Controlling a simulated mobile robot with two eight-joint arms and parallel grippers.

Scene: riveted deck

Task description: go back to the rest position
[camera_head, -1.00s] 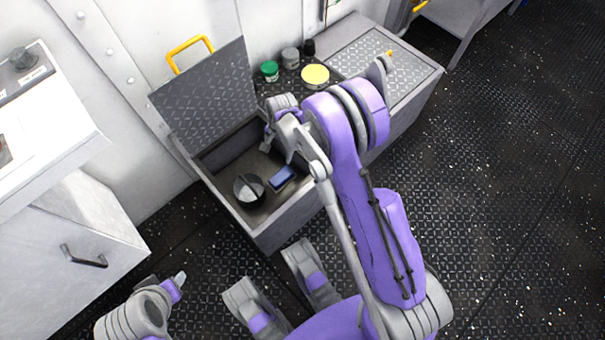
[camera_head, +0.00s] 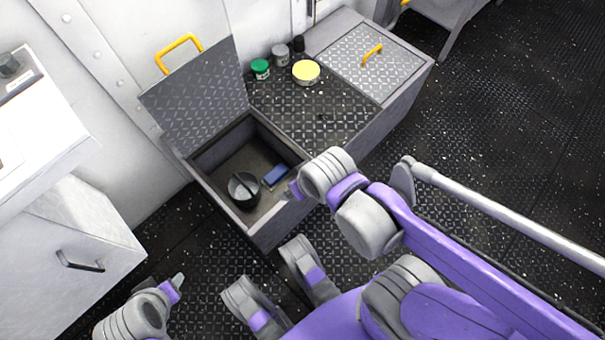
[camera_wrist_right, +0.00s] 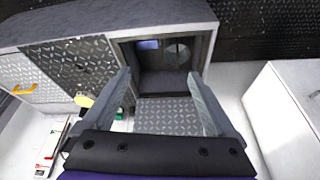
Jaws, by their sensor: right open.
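My right arm (camera_head: 370,215) is folded back over the base in the head view, its wrist in front of the chest's near edge. The right gripper is mostly hidden behind its wrist there. In the right wrist view the right gripper (camera_wrist_right: 168,98) shows its two fingers wide apart with nothing between them, facing the open chest from a distance. My left gripper (camera_head: 177,284) is low at the left, over the floor, seen small; its finger gap cannot be made out.
The long chest has an open compartment (camera_head: 205,172) with a dark round pot (camera_head: 243,192) and a blue block (camera_head: 275,176) inside. Its raised lid (camera_head: 195,95) has a yellow handle. Green (camera_head: 260,68), grey (camera_head: 280,56) and yellow-topped (camera_head: 306,72) containers stand on top. A white cabinet (camera_head: 75,240) is left.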

